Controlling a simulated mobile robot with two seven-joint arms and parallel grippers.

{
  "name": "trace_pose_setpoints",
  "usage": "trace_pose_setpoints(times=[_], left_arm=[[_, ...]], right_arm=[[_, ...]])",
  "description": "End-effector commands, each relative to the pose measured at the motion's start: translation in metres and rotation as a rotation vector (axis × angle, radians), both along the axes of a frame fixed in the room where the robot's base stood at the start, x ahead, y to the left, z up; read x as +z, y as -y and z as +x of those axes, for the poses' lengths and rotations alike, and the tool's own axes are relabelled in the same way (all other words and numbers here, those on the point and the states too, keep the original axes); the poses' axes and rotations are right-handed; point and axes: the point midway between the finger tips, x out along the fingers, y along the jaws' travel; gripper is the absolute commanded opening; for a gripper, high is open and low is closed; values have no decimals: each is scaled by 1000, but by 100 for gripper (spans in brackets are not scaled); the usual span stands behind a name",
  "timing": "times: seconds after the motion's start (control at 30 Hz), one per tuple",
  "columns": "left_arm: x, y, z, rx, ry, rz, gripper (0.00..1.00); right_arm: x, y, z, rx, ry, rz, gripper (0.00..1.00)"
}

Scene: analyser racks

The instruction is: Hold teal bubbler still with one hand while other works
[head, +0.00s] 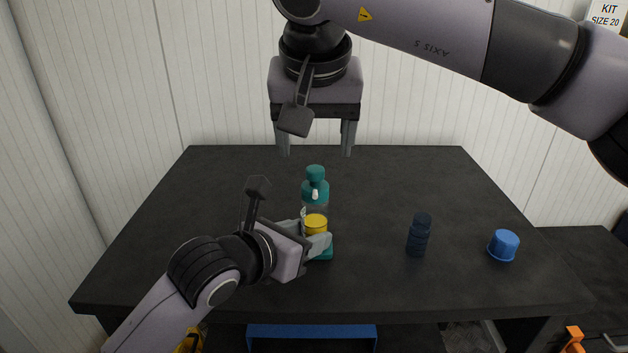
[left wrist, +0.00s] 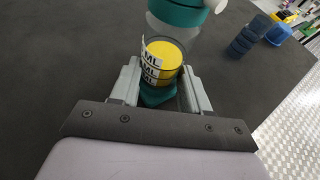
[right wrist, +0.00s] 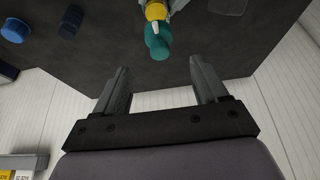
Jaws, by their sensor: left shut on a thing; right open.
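The teal bubbler (head: 315,191) stands upright on the dark table, with a teal cap, a clear body holding yellow contents, and a teal base. My left gripper (head: 318,243) is shut on its lower body. In the left wrist view the bubbler (left wrist: 165,58) sits between the fingers of my left gripper (left wrist: 160,92), with a printed label strip on its side. My right gripper (head: 315,152) is open and empty, above and behind the bubbler, fingers pointing down. In the right wrist view the bubbler's teal cap (right wrist: 158,48) is beyond the open right fingers (right wrist: 160,75), apart from them.
A dark blue ribbed bottle (head: 418,236) stands on the table (head: 230,180) to the right of the bubbler. A bright blue cap-like piece (head: 503,245) sits farther right, near the edge. A corrugated white wall (head: 120,100) is behind.

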Motion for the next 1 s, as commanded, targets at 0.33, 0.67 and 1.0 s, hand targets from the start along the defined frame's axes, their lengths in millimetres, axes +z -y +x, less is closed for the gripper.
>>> trace_pose_setpoints(times=[0.33,0.67,1.0], left_arm=[[0,0,0,0,0,0,7],[0,0,0,0,0,0,7],[0,0,0,0,0,0,7]], right_arm=[[-45,0,20,-1,-2,1,72],[-63,0,28,0,0,0,72],[-63,0,28,0,0,1,43]])
